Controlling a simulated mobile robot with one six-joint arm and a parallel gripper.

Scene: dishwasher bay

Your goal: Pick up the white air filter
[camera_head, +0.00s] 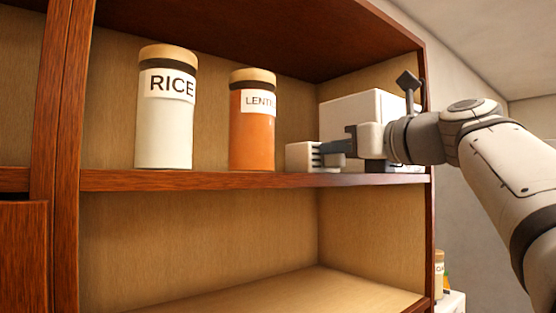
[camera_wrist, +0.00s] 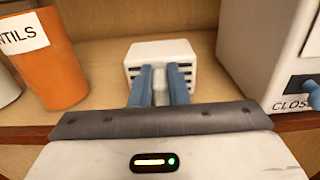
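The white air filter (camera_head: 299,156) is a small white block with dark slots on its front, standing on the upper shelf board between the lentils jar and a larger white box. It also shows in the wrist view (camera_wrist: 160,49), straight ahead. My gripper (camera_head: 327,149) reaches in from the right. In the wrist view its two blue fingers (camera_wrist: 160,84) lie close on either side of a narrow pale part at the middle of the filter's front, with little gap showing. The fingers hide some of the front face, and the exact contact is hard to see.
A white rice jar (camera_head: 165,130) and an orange lentils jar (camera_head: 251,135) stand to the left on the shelf board (camera_head: 210,180). The larger white box (camera_head: 360,108), with a dark knob and a CLOSE label, stands close at right. The lower compartment looks empty.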

